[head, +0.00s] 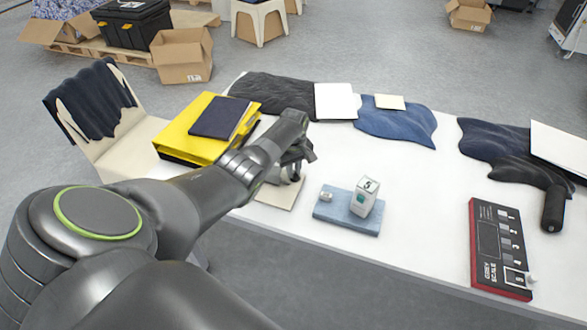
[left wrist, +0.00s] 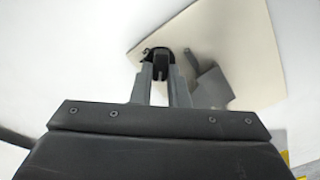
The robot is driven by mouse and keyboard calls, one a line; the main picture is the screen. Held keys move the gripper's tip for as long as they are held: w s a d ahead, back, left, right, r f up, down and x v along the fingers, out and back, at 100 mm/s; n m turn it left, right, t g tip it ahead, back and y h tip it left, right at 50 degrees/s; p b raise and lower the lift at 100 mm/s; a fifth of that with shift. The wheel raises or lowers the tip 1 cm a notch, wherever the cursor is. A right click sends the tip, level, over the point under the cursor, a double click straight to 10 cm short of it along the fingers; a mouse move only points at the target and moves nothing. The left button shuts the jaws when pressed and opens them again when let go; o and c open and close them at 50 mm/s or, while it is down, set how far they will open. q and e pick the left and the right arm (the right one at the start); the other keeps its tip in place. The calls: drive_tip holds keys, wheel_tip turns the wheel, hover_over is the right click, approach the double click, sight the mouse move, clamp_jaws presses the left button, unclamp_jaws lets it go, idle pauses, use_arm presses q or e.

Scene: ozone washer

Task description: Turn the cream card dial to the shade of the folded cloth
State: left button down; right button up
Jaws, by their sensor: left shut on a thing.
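The cream card dial (head: 277,196) lies flat at the near edge of the white table, partly hidden by my left arm. In the left wrist view its cream card (left wrist: 240,50) fills the upper right, with a grey flat piece (left wrist: 212,88) beside the fingers. My left gripper (left wrist: 161,75) is over the card, shut on a small dark knob (left wrist: 158,54). In the head view my left gripper (head: 292,174) hides the knob. My right gripper is not in view.
A blue tray (head: 330,216) with a small white box (head: 365,197) marked 5 stands to the right. A red-edged grey-scale box (head: 487,240) lies farther right. Dark and blue cloths (head: 395,122) line the far edge. The table's middle is clear.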

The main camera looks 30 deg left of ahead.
use_arm(q)
drive_tip(key=m, duration=0.5)
drive_tip(key=shift+w+d+m, duration=0.1)
drive_tip(key=shift+m, duration=0.2)
drive_tip(key=m, duration=0.6)
drive_tip(key=shift+w+d+p, duration=0.1)
drive_tip(key=shift+d+p, duration=0.1)
drive_tip(key=shift+p, duration=0.1)
drive_tip(key=m, duration=0.6)
drive_tip(key=shift+d+m, duration=0.15)
drive_tip(key=shift+m, duration=0.15)
drive_tip(key=m, duration=0.5)
drive_tip(key=shift+s+d+m, duration=0.15)
drive_tip(key=shift+s+m, duration=0.05)
drive_tip(key=shift+m, duration=0.4)
drive_tip(key=c, duration=1.7)
unclamp_jaws()
drive_tip(key=shift+r, duration=0.15)
